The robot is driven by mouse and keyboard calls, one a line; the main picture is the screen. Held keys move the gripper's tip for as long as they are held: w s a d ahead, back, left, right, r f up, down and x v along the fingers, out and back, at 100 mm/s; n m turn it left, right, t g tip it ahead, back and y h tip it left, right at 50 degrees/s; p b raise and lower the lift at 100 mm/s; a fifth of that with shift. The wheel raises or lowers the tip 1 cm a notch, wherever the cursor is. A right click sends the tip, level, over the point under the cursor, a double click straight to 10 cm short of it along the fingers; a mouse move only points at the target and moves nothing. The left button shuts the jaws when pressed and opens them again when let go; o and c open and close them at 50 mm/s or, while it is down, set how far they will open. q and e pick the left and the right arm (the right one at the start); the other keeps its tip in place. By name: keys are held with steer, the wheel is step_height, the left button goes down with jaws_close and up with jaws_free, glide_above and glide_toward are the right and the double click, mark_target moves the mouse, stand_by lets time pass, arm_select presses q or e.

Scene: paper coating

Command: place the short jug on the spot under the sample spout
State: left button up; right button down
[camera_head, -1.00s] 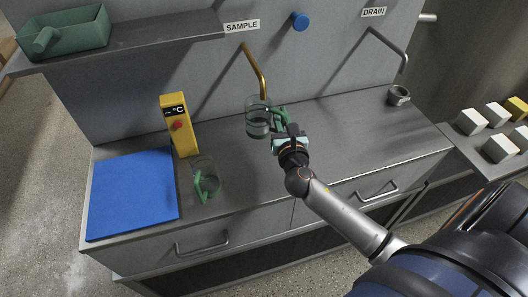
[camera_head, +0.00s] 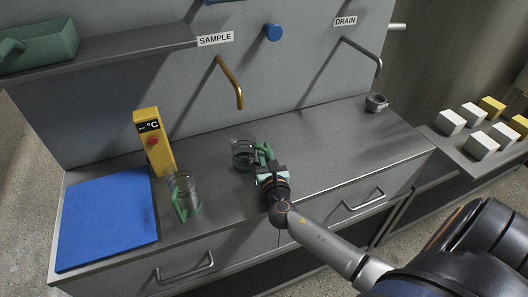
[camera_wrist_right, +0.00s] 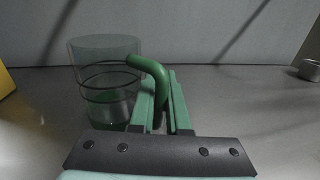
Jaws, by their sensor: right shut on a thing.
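The short jug (camera_head: 243,154) is clear, with a green handle and dark rings. It stands upright below the tip of the brass sample spout (camera_head: 232,84), with a gap between spout and rim. My right gripper (camera_head: 268,172) is shut on its green handle, which also shows in the right wrist view (camera_wrist_right: 153,73) between the fingers. The jug's base looks at or very near the counter; I cannot tell whether it touches. No mark shows on the counter under the spout. My left gripper is not in view.
A taller clear jug (camera_head: 190,189) with a green handle stands left, beside the yellow temperature device (camera_head: 151,138) and blue mat (camera_head: 108,218). A small grey cup (camera_head: 376,103) sits far right under the drain pipe (camera_head: 368,56). The steel counter (camera_head: 325,145) right of the held jug is clear.

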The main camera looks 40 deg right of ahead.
steer(key=c, duration=1.3)
jaws_free()
steer(key=shift+f, duration=0.15)
steer(key=shift+c, duration=0.2)
steer(key=o, duration=0.4)
steer(key=shift+o, duration=0.2)
steer(key=shift+r, duration=0.3)
steer(key=v, duration=1.2)
